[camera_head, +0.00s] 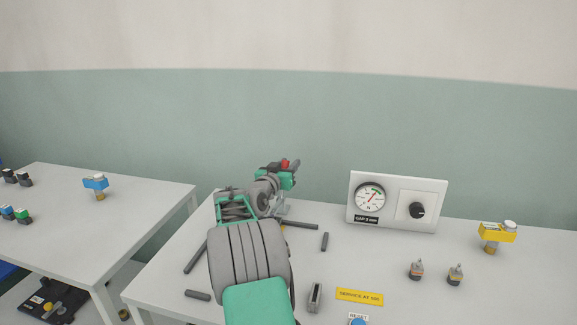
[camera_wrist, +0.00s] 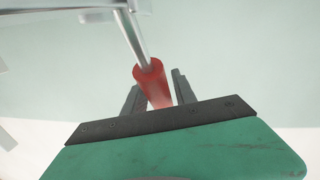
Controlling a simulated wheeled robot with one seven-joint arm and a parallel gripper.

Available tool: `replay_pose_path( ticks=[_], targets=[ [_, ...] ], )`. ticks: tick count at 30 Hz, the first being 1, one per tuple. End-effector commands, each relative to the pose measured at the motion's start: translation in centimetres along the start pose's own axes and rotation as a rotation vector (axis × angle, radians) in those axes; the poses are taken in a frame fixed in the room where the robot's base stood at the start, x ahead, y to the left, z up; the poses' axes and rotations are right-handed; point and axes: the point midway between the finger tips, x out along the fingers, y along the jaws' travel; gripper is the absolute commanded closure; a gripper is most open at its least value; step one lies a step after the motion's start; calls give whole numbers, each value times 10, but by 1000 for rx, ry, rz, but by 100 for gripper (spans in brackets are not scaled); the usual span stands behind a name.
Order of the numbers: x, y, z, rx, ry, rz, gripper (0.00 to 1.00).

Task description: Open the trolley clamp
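The clamp's red handle (camera_wrist: 152,84) sits on a slanting metal rod (camera_wrist: 132,36) in the wrist view. My gripper (camera_wrist: 156,88) has its two dark fingers apart, one on each side of the red handle. The handle's lower end goes down between them. A slim gap seems to show at the right finger, but I cannot tell whether the fingers press on the handle. In the head view, my gripper (camera_head: 288,172) is over the back of the table beside a red part (camera_head: 285,163) and a grey metal bracket (camera_head: 281,209). My arm hides much of the clamp.
A white panel with a gauge (camera_head: 370,198) and a black knob (camera_head: 417,210) stands to the right. Dark bars (camera_head: 300,225) lie around my arm. A second table (camera_head: 140,197) stands left.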

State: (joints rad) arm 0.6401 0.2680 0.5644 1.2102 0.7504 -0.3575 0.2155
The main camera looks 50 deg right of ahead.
Motion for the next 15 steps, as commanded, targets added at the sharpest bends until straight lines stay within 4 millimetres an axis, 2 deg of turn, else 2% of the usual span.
replay_pose_path(
  ticks=[2, 11, 15],
  targets=[
    [0, 0, 0, 0, 0, 0, 75],
    [0, 0, 0, 0, 0, 0, 99],
    [0, 0, 0, 0, 0, 0, 100]
  ],
)
